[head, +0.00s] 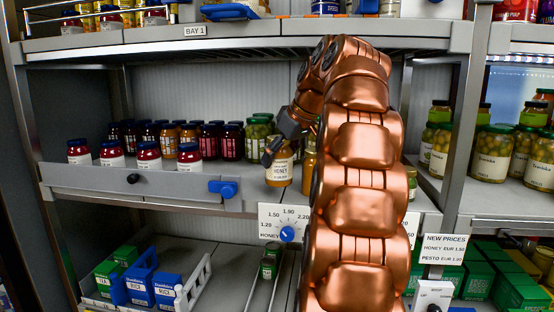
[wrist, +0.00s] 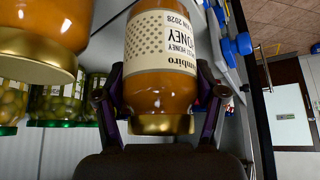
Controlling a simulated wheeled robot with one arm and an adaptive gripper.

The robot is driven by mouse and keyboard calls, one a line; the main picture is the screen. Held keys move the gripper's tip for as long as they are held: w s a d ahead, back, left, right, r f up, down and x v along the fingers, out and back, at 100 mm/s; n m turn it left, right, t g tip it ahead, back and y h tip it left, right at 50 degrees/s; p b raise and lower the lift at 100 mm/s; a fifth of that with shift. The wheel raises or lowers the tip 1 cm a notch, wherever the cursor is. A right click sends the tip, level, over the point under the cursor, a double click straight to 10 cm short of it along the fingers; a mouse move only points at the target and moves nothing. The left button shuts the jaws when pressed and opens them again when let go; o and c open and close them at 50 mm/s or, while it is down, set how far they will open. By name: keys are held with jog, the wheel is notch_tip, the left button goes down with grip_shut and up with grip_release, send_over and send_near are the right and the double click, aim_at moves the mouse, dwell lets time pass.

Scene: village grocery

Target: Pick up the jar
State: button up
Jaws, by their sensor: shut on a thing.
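A honey jar with a gold lid and a cream label (head: 279,171) is at the front of the middle shelf, right of the low grey front rail. My gripper (head: 272,150) reaches down to its top from the copper arm. In the wrist view the jar (wrist: 160,95) appears upside down, and my gripper (wrist: 158,108) has one dark finger on each side of it, shut near the lid end. I cannot tell whether the jar's base touches the shelf.
Another honey jar (wrist: 42,30) is close on the left in the wrist view, beside green jars (wrist: 60,102). Rows of dark red jars (head: 148,157) stand left on the shelf (head: 225,190). A price dial (head: 288,233) is below the held jar. Olive jars (head: 492,153) stand right.

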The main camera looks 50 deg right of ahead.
aim_at(276, 161)
jog(key=s+a+r+b, duration=0.1)
jog(key=s+a+b, duration=0.3)
jog(key=s+a, duration=0.4)
jog(key=w+d+f+p, duration=0.1)
jog(key=w+d, duration=0.2)
jog(key=w+d+f+p, duration=0.1)
jog(key=w+d, duration=0.2)
jog(key=w, duration=0.1)
jog(key=w+d+f+p, duration=0.1)
jog(key=w+d+p, duration=0.1)
jog(key=w+d, duration=0.1)
jog(key=shift+w+d+f, duration=0.15)
jog(key=shift+w+d, duration=0.1)
jog(key=shift+d, duration=0.1)
jog(key=shift+w+d+f, duration=0.4)
jog(key=shift+w, duration=0.25)
jog(key=shift+m+h+p, duration=0.3)
jog(key=shift+m, duration=0.1)
jog(key=shift+m+p, duration=0.3)
jog(key=shift+m, duration=0.1)
jog(key=shift+m+h, duration=0.5)
jog(key=shift+f, duration=0.25)
